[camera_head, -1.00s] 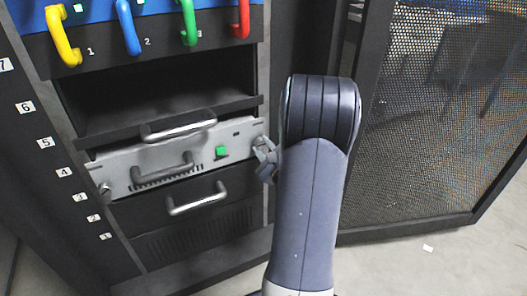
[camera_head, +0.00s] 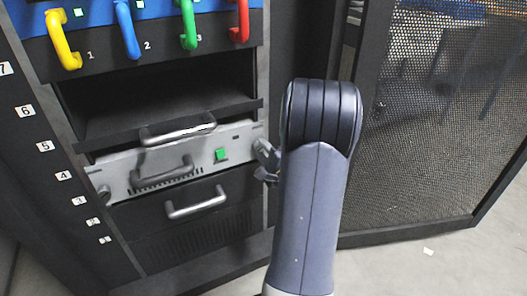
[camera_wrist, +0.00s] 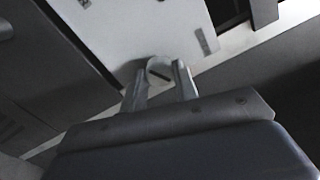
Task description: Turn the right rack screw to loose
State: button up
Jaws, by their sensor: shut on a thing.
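The light grey rack unit (camera_head: 200,160) sits in the rack with a green square on its front. Its right screw (camera_wrist: 158,70) has a round head with a dark slot and shows between my fingertips in the wrist view. My gripper (camera_wrist: 160,68) is shut on this screw, one finger on each side. In the head view my gripper (camera_head: 267,160) is at the right end of the unit's front and the right screw is hidden there. The left screw (camera_head: 103,193) shows at the unit's left end.
Above the unit is an empty dark slot (camera_head: 160,95), then a row of coloured handles (camera_head: 128,30). A dark drawer with a silver handle (camera_head: 196,205) is below. A mesh door (camera_head: 440,120) stands open on the right, close to my arm.

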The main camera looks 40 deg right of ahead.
dwell(0.3)
jog(key=o, duration=1)
jog(key=shift+c, duration=0.2)
jog(key=p+v, duration=0.2)
jog(key=v, duration=0.8)
jog(key=shift+s+a, duration=0.15)
jog(key=shift+s, duration=0.2)
jog(key=shift+w, duration=0.1)
jog(key=b+x, duration=0.2)
jog(key=x, duration=0.8)
jog(key=shift+w, duration=0.3)
